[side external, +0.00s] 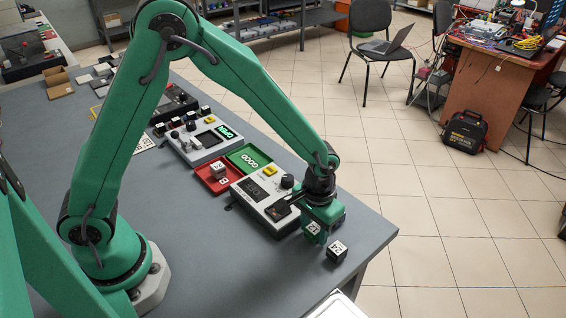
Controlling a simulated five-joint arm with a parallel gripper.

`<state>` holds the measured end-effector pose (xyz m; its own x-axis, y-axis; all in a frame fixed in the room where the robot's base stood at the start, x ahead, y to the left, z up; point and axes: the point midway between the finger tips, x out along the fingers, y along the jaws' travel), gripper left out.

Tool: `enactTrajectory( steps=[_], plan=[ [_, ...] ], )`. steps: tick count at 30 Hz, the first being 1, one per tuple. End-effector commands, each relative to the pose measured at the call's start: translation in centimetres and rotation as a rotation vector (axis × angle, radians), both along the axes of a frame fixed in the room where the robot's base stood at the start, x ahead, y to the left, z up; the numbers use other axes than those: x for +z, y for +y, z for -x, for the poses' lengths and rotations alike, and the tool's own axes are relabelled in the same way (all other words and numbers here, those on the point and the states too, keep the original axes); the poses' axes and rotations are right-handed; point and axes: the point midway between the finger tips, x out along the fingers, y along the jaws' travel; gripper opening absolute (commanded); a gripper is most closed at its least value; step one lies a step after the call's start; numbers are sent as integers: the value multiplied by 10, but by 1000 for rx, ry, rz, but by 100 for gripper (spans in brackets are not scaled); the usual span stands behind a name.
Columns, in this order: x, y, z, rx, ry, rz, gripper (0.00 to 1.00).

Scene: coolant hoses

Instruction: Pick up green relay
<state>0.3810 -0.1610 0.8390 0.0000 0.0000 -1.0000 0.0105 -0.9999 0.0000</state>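My gripper (318,226) is at the right end of the table, pointing down. A small green block with a white numbered label (313,229), which looks like the green relay, is at the fingertips. The gripper body hides part of it, and I cannot tell whether the fingers are closed on it. A dark cube with a white numbered label (337,250) sits on the table just right of and nearer than the gripper, apart from it.
A grey-white tester (257,189) stands just left of the gripper. Another tester (190,152) stands farther back. The table's right edge is close to the gripper.

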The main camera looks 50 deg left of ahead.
Motion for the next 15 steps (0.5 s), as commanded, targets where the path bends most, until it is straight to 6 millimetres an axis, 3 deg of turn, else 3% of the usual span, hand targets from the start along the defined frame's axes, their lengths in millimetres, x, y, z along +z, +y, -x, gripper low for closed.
enactTrajectory(
  steps=[1, 5, 15],
  plan=[
    [0, 0, 0, 0, 0, 0, 32],
    [0, 0, 0, 0, 0, 0, 8],
    [2, 0, 0, 0, -1, 0, 8]
  ],
)
